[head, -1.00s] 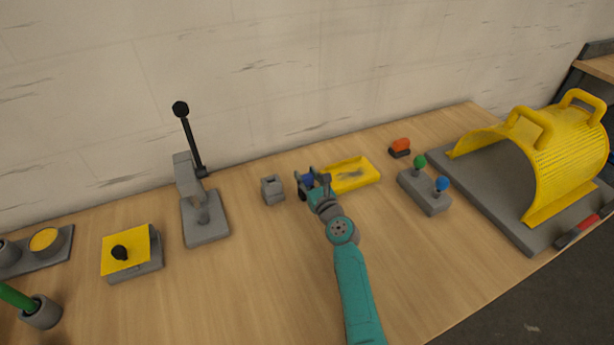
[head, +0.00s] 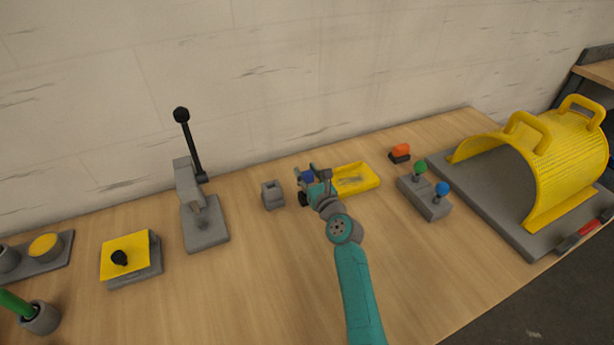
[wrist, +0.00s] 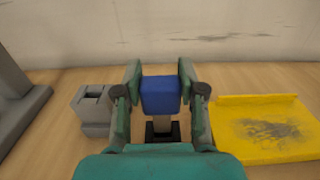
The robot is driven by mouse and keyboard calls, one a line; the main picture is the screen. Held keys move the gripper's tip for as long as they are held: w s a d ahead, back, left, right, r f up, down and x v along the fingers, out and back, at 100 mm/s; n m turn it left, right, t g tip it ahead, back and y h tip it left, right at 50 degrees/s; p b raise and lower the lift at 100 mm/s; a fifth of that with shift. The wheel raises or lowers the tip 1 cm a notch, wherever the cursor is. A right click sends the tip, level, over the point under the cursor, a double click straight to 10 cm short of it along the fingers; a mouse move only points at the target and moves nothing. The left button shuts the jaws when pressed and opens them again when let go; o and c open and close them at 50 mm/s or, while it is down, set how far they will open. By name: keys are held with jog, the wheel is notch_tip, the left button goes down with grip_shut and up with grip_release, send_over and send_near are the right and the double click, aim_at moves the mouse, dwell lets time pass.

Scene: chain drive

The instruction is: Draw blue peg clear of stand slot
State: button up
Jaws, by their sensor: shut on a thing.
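The blue peg (wrist: 160,95) has a block-shaped blue head with a narrower grey shank below it. My gripper (wrist: 160,92) is shut on the blue head, one finger on each side. A dark stand (wrist: 151,134) shows just below the shank; my gripper body hides its lower part. I cannot tell whether the shank's tip is inside the slot or above it. In the head view the blue head (head: 308,176) shows between the fingers of my gripper (head: 311,178), and my arm hides most of the stand.
A grey slotted block (head: 273,194) stands left of my gripper. A yellow tray (head: 372,182) lies close on the right. A grey lever press (head: 205,228) stands farther left, and a two-knob box (head: 424,199) farther right.

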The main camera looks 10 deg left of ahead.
jog(key=shift+r, duration=2.8)
